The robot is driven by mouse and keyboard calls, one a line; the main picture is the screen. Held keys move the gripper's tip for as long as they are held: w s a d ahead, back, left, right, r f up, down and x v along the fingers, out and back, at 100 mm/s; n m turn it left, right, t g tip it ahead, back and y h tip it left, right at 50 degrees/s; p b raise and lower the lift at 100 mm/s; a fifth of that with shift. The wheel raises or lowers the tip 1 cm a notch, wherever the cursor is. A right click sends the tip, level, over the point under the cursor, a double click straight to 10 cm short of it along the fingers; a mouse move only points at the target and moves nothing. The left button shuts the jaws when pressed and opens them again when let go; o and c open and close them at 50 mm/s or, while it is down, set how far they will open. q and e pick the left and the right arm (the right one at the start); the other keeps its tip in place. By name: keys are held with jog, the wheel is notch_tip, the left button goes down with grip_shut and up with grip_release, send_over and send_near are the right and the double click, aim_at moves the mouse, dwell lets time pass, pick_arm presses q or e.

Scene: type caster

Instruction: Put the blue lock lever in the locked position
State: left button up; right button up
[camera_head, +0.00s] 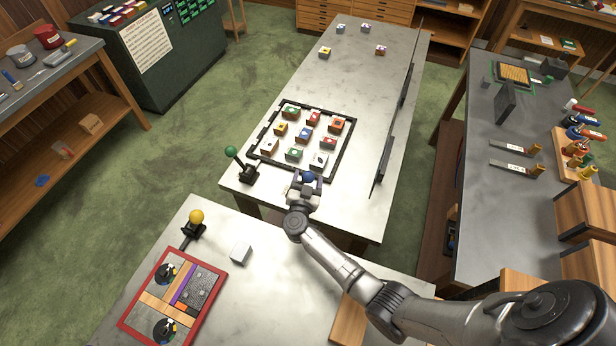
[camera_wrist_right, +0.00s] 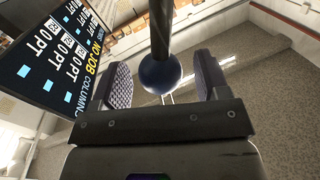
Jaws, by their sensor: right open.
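The blue lock lever's ball knob (camera_head: 308,177) is at the front edge of the middle metal table, just below the framed tray. My right gripper (camera_head: 305,185) is at this knob. In the right wrist view the blue ball (camera_wrist_right: 160,75) on its dark rod sits between the two open fingers of my right gripper (camera_wrist_right: 160,85), with gaps on both sides. The lever's base is hidden behind the gripper in the head view. My left gripper is in neither view.
A green-knobbed lever (camera_head: 231,151) stands left of the black-framed tray (camera_head: 264,133) of coloured blocks. A yellow-knobbed lever (camera_head: 196,216) stands on the near table by a red-framed board (camera_head: 216,262) and a pale cube (camera_head: 240,251). A dark upright panel (camera_head: 388,150) edges the middle table's right side.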

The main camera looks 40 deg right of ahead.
jog(key=shift+w+d, duration=0.3)
jog(key=shift+d, duration=0.1)
